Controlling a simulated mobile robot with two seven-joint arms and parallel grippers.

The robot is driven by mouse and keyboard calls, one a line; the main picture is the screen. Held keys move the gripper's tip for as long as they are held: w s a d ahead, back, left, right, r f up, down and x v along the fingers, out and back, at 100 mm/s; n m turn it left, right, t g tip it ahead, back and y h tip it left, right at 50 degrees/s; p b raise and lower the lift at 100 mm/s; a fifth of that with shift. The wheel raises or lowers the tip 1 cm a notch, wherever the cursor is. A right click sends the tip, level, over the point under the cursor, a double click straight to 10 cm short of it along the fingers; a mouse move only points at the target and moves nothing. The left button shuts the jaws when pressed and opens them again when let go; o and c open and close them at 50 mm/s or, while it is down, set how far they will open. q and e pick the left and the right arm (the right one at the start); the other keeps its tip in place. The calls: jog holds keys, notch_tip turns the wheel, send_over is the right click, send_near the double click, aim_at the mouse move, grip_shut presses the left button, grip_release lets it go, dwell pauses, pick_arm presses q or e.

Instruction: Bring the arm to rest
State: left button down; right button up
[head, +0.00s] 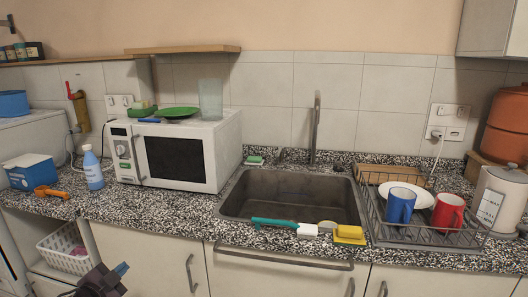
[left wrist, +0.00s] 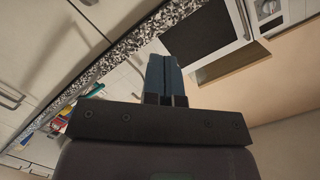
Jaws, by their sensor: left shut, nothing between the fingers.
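My left gripper (head: 121,270) shows at the bottom left of the head view, low in front of the cabinet doors and below the counter edge. In the left wrist view its two blue-grey fingers (left wrist: 164,78) lie together, shut with nothing between them. The gripper is apart from the counter and touches nothing that I can see. My right gripper is in neither view.
The speckled counter (head: 150,205) runs across above the gripper. It bears a microwave (head: 218,150), a sink (head: 290,195), a dish rack (head: 400,235) with mugs, and a blue bottle (head: 93,168). A white basket (head: 62,252) stands left of the gripper.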

pick_arm(q)
jog(key=s+d+f+n+g, duration=0.1)
jog(key=s+d+f+n, duration=0.2)
jog(key=s, duration=0.8)
jog(key=s+d+f+n+g+y, duration=0.1)
jog(key=s+d+f, duration=0.4)
jog(key=s, duration=0.5)
jog(key=s+d+f+n+g, duration=0.3)
jog(key=s+f, duration=0.4)
jog(key=s, duration=0.4)
jog(key=d+n, duration=0.1)
jog(key=n, duration=0.1)
jog(key=shift+s+f+n+y, duration=0.15)
jog(key=shift+s+n+y, duration=0.15)
jog(key=shift+s, duration=0.05)
